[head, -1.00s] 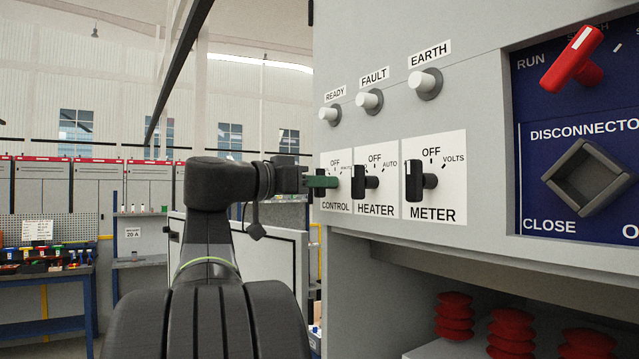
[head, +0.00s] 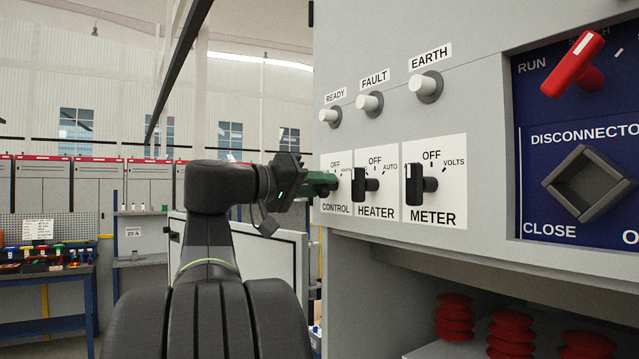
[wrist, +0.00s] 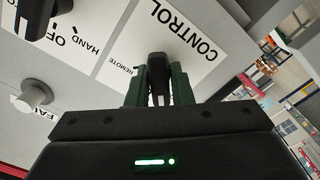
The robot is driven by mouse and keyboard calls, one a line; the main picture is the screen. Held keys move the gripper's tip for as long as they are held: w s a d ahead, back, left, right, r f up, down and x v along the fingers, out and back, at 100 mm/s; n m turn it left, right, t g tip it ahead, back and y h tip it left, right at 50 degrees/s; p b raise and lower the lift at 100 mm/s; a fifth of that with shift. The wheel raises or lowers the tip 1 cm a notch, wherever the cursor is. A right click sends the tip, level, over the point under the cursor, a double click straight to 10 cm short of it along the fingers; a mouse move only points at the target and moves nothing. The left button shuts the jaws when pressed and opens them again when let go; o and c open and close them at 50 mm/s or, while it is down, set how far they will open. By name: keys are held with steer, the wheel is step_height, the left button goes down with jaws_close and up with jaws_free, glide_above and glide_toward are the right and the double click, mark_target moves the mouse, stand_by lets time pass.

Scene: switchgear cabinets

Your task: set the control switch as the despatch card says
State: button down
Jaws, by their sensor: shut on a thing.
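The CONTROL switch has a white plate (head: 336,207) at the left end of a row of three on the grey cabinet front. Its black knob (wrist: 158,66) shows in the wrist view between the green fingers of my gripper (wrist: 159,88). My gripper (head: 324,183) is shut on this knob, with a finger on each side, and is turned about its own axis. In the head view the fingers and wrist hide most of the knob. REMOTE can be read on the plate in the wrist view; I cannot tell exactly where the knob points. No despatch card is readable.
The HEATER knob (head: 360,186) stands close to the right of my gripper, with the METER knob (head: 414,184) beyond. READY (head: 330,114), FAULT (head: 369,103) and EARTH (head: 426,87) lamps stick out above. A recessed blue disconnector panel (head: 533,160) is at right.

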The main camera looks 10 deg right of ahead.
steer(key=shift+n, duration=0.4)
steer(key=c, duration=1.4)
jaws_free()
steer(key=shift+o, duration=0.2)
steer(key=b+v, duration=0.3)
steer(key=v, duration=1.1)
steer(key=shift+d, duration=0.15)
steer(key=p+x, duration=0.3)
steer(key=x, duration=1)
steer(key=shift+w+d, duration=0.15)
steer(key=shift+d, duration=0.15)
